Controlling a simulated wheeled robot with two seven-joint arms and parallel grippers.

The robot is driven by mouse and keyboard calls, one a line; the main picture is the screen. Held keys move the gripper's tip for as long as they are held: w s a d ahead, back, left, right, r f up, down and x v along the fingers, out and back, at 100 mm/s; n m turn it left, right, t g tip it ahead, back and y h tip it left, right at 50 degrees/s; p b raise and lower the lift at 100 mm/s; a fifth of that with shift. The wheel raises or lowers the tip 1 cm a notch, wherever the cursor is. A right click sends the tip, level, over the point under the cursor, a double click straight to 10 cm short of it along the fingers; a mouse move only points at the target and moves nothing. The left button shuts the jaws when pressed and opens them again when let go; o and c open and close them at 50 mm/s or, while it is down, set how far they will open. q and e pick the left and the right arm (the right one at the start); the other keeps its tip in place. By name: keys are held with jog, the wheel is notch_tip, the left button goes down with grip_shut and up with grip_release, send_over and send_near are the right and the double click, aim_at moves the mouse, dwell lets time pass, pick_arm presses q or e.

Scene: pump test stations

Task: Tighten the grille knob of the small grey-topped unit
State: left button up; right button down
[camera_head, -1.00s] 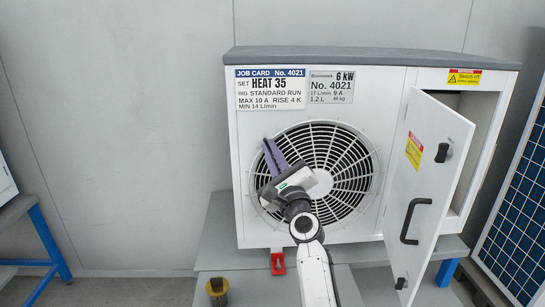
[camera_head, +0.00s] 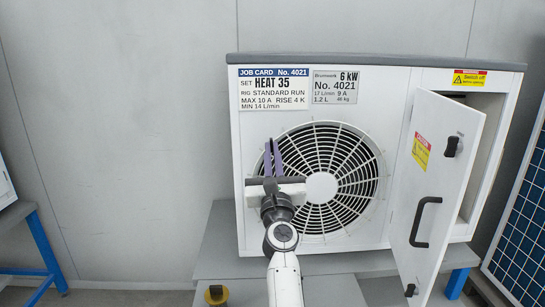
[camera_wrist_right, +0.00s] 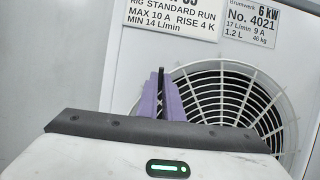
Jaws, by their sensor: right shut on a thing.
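The small grey-topped unit (camera_head: 335,58) is a white box with a round fan grille (camera_head: 345,222) on its front. My right gripper (camera_head: 272,146) is at the upper left rim of the grille, its two purple fingers pointing up and close together. It also shows in the right wrist view (camera_wrist_right: 161,82), where a narrow dark piece shows between the fingertips. It is shut on the grille knob, which the fingers mostly hide. My left gripper is not in view.
The unit's white side door (camera_head: 434,190) stands open at the right, with a black handle (camera_head: 424,222). A job card (camera_head: 272,90) is above the grille. A yellow-topped object (camera_head: 216,294) stands at the lower left. A blue panel (camera_head: 525,225) is at far right.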

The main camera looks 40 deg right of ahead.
dwell(0.4)
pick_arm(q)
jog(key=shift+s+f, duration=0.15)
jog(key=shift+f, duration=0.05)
pick_arm(e)
jog(key=c, duration=1.9)
grip_release()
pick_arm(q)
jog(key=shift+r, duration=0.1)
pick_arm(e)
jog(key=shift+r, duration=0.15)
